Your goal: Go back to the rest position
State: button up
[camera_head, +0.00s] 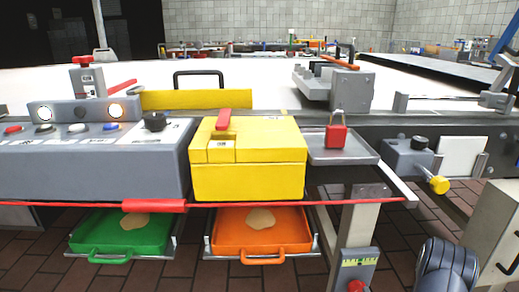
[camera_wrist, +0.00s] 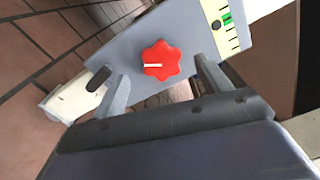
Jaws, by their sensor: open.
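My gripper (camera_wrist: 157,68) is open in the wrist view. Its two grey fingers stand apart, with a red star-shaped knob (camera_wrist: 162,61) showing between them. Clear gaps show on both sides of the knob, and nothing is held. The knob sits on a grey panel with a yellow-green scale (camera_wrist: 228,22). In the head view, the knob (camera_head: 356,286) shows at the bottom edge, below the scale (camera_head: 358,262). A dark rounded part of my arm (camera_head: 448,268) is at the lower right; my fingers are not visible there.
A yellow box (camera_head: 248,178) stands on the bench beside a grey control console (camera_head: 90,168). Green (camera_head: 120,243) and orange (camera_head: 262,240) trays with tan pieces sit below. A red padlock (camera_head: 337,137) is on a metal shelf. A grey cabinet (camera_head: 492,232) stands at right.

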aim_at(357, 291)
jog(key=s+p, duration=0.1)
jog(key=s, duration=0.6)
jog(key=w+b, duration=0.2)
jog(key=w, duration=0.9)
jog(key=shift+a+b, duration=0.1)
jog(key=shift+b, duration=0.3)
jog(key=shift+w, duration=0.3)
jog(key=n, duration=0.5)
jog(key=shift+s+f+n, duration=0.1)
jog(key=shift+n, duration=0.3)
jog(key=n+p, duration=0.1)
jog(key=n, duration=0.4)
jog(key=shift+f+n, duration=0.1)
jog(key=shift+n, duration=0.2)
jog(key=n, duration=0.2)
jog(key=n+p, duration=0.1)
jog(key=n, duration=0.2)
jog(key=shift+d+f, duration=0.1)
jog(key=shift+d, duration=0.1)
jog(key=n+p, duration=0.2)
jog(key=n, duration=0.4)
jog(key=shift+d, duration=0.15)
